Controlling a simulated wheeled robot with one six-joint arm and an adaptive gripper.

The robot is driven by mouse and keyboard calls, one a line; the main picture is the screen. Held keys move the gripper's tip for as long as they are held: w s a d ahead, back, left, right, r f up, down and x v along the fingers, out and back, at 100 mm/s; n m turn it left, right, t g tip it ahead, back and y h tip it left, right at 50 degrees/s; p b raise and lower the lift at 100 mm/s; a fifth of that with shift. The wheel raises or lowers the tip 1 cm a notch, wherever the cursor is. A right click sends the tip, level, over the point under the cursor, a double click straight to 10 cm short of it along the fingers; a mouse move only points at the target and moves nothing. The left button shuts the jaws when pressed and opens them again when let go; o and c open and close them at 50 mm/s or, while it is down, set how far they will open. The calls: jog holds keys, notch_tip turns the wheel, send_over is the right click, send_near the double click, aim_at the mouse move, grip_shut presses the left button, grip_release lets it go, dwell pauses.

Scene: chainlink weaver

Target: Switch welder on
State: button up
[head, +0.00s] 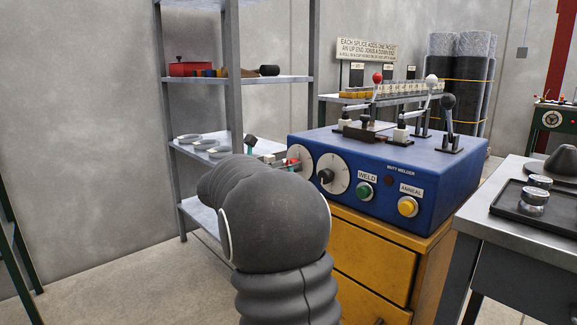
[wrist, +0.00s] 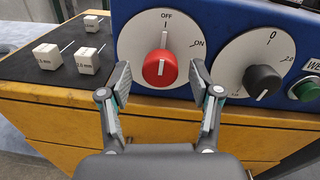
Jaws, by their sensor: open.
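The blue butt welder (head: 370,165) stands on a yellow cabinet. Its front has a white dial marked OFF at the top and ON at the upper right (wrist: 196,43). The red switch knob (wrist: 160,69) sits in the middle of this dial, its upper end toward OFF. It also shows at the left of the welder front in the head view (head: 292,161). My gripper (wrist: 161,80) is open, one finger on each side of the red knob, with visible gaps. Whether the fingertips reach the knob's depth is unclear. My arm hides most of the gripper in the head view.
Right of the switch are a black-knobbed dial (wrist: 263,79), a green WELD button (head: 365,191) and a yellow ANNEAL button (head: 407,206). Small white blocks (wrist: 88,60) stand left of the switch. A metal table (head: 480,215) stands close on the right.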

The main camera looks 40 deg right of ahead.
jog(key=shift+d, duration=0.6)
jog(key=c, duration=1.1)
jog(key=shift+f+m+b, duration=0.1)
jog(key=shift+m+b, duration=0.2)
jog(key=shift+b, duration=0.15)
jog(key=shift+m+b, duration=5.55)
jog(key=shift+m, duration=0.15)
